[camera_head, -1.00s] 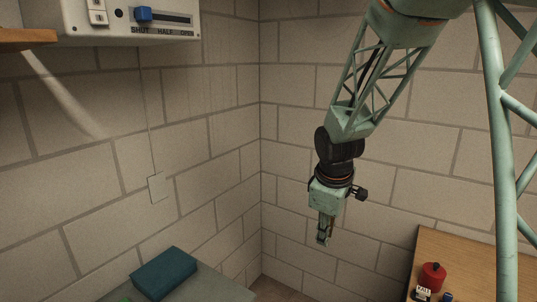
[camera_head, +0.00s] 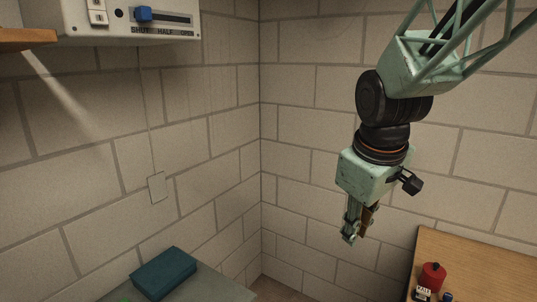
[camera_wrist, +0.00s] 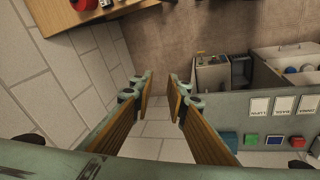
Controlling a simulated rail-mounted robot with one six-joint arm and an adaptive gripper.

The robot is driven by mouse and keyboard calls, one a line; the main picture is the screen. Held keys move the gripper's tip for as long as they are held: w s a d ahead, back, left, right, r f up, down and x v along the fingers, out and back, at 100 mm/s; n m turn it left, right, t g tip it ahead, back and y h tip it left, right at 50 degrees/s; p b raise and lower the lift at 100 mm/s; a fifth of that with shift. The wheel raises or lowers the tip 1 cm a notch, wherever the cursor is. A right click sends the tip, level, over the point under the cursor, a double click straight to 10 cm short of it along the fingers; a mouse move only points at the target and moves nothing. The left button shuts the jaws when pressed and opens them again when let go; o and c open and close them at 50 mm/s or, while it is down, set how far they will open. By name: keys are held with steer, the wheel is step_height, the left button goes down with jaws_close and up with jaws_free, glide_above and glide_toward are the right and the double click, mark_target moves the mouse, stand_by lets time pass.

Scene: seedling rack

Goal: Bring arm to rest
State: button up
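My arm hangs in the upper right of the camera_head view, with my gripper (camera_head: 352,234) at its lower end, pointing down in front of the block wall. It is in the air, left of and above the wooden table, touching nothing that I can see. In the wrist view the two wood-faced fingers of my gripper (camera_wrist: 161,92) stand apart, with a gap between them. Nothing is held; only floor and wall show through the gap.
A wooden table (camera_head: 486,262) with a red canister (camera_head: 432,275) stands lower right. A teal box (camera_head: 164,272) lies on a grey bench lower left. A control box (camera_head: 130,26) hangs upper left. The wrist view shows a bench with cards (camera_wrist: 284,104) and small coloured blocks (camera_wrist: 251,139).

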steer(key=s+r+m, duration=0.3)
steer(key=s, duration=1.1)
steer(key=s+r+m, duration=0.3)
steer(key=s+m, duration=0.1)
steer(key=s, duration=0.9)
steer(key=shift+s+d+r+y, duration=0.2)
steer(key=shift+s+d+y, duration=0.15)
steer(key=shift+d, duration=0.1)
stand_by(1.3)
